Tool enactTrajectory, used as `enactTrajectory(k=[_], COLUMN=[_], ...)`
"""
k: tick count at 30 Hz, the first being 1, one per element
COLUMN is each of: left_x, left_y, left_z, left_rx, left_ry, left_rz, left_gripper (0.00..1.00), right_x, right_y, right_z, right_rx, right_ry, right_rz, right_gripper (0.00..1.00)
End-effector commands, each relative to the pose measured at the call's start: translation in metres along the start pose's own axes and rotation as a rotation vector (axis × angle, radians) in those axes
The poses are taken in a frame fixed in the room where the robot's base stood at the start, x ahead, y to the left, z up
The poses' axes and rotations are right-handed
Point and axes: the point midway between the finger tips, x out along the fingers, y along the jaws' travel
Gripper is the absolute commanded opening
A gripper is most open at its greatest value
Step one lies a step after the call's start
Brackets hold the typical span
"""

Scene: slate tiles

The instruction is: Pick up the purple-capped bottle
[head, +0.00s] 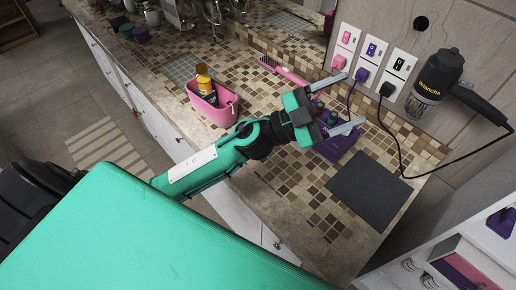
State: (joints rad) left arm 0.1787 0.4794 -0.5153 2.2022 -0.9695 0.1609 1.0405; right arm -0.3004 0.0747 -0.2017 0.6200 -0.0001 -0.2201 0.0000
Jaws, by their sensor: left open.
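My left gripper (356,98) reaches over the counter from the left, its two grey fingers spread wide with nothing held between them. Below and partly behind it is a purple tray (338,148) with small dark bottles. One of these shows a purplish top (318,106), close to the gripper's palm and between the finger lines. It may be the purple-capped bottle, but the gripper hides part of it and its cap is too small to be sure. I cannot tell whether the gripper touches it. My right gripper is out of view.
A pink basket (225,112) holding a yellow bottle (203,80) stands left of my gripper. A pink brush (285,71) lies behind. A dark mat (370,190) lies bare at the right. A hairdryer (436,82) and plugged cords hang by the wall outlets.

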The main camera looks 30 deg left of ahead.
Motion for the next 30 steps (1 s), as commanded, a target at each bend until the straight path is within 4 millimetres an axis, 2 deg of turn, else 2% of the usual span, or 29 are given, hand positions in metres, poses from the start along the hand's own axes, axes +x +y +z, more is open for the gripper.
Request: enactTrajectory(k=[2, 5, 9, 13, 17, 21, 24, 27, 30], left_x=[0.008, 0.006, -0.016, -0.050, -0.092, -0.138, -0.164, -0.182, -0.192], left_y=[0.021, 0.050, 0.076, 0.078, 0.053, 0.002, -0.035, -0.064, -0.081], left_z=[-0.006, -0.004, 0.020, 0.056, 0.094, 0.123, 0.132, 0.134, 0.133], left_rx=[0.044, 0.083, 0.138, 0.188, 0.232, 0.268, 0.280, 0.285, 0.284], left_ry=[0.054, 0.069, -0.013, -0.199, -0.484, -0.851, -1.087, -1.264, -1.371], left_rz=[0.189, 0.436, 0.782, 1.074, 1.308, 1.456, 1.497, 1.504, 1.500], left_gripper=[0.70, 0.70, 0.70, 0.70, 0.70, 0.70, 0.70, 0.70, 0.70], right_x=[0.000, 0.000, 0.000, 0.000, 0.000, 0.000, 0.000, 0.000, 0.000], right_y=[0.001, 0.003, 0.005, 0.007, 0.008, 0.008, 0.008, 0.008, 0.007], right_z=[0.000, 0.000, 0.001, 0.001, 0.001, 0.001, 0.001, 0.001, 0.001], right_rx=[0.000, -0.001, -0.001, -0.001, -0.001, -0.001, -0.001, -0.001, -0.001], right_ry=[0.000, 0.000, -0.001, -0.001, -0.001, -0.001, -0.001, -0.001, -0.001], right_rz=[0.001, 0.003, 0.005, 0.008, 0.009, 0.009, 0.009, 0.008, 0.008], right_gripper=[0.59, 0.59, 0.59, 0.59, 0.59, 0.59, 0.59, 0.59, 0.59])
